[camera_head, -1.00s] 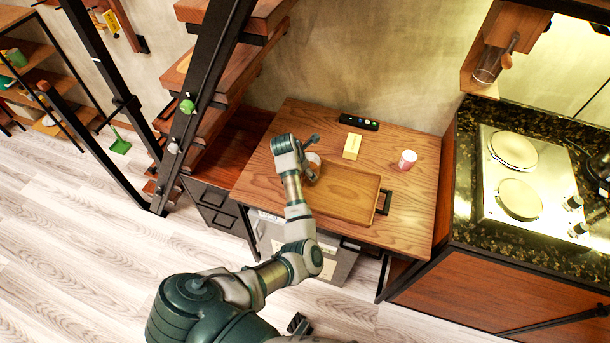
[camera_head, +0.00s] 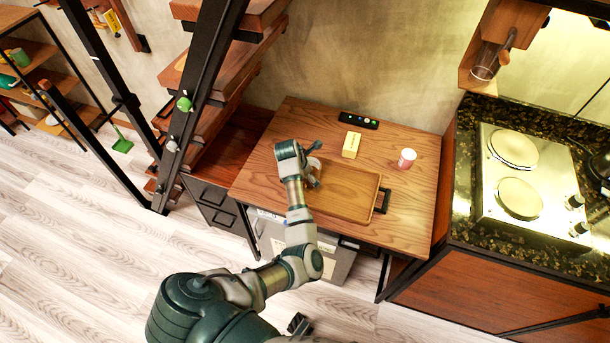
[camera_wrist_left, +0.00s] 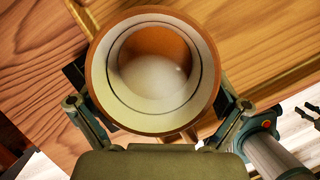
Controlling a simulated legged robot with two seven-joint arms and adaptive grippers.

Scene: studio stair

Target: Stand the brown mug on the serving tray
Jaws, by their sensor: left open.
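The brown mug (camera_wrist_left: 100,75), with a cream inside, stands between the fingers of my left gripper (camera_wrist_left: 155,108) in the left wrist view. The fingers are open, one on each side of it. In the head view the mug (camera_head: 315,166) is mostly hidden behind my left gripper (camera_head: 313,158), by the left end of the wooden serving tray (camera_head: 345,190). I cannot tell whether its base rests on the tray or the table. A dark shape at the bottom of the head view looks like my right gripper (camera_head: 298,323); its jaws are unclear.
On the wooden table (camera_head: 420,200) are a yellow box (camera_head: 351,145), a red-and-white cup (camera_head: 406,158) and a black strip with coloured buttons (camera_head: 358,120). A hob (camera_head: 528,185) on a dark counter is at right. Stair treads (camera_head: 215,70) rise at left.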

